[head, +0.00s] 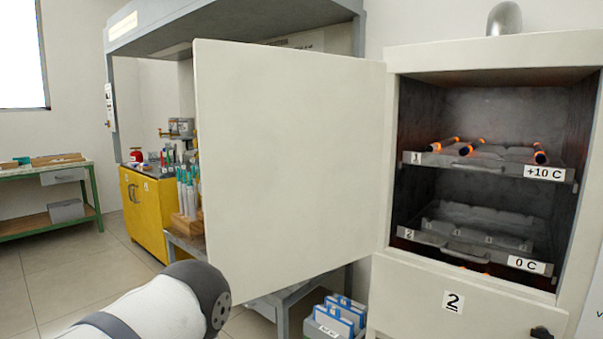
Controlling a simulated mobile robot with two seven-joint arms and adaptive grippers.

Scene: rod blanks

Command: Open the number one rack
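The number one rack (487,166) is the upper shelf in the open oven cabinet (393,150) at the right of the head view. It has a "1" tag at its left and a "+10 C" label at its right. Several dark rods (471,148) with glowing orange parts lie on it. The rack sits inside the cabinet, with a handle at its front edge. The cabinet door (295,160) stands wide open to the left. Part of my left arm shows at the bottom left, in front of the door. Neither gripper is in view.
A lower rack (465,245) labelled "2" and "0 C" sits below. A closed front panel (440,285) marked "2" is under it. Behind the door are a yellow cabinet (147,210) and a fume hood (225,20). Blue boxes (335,318) stand low beside the oven.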

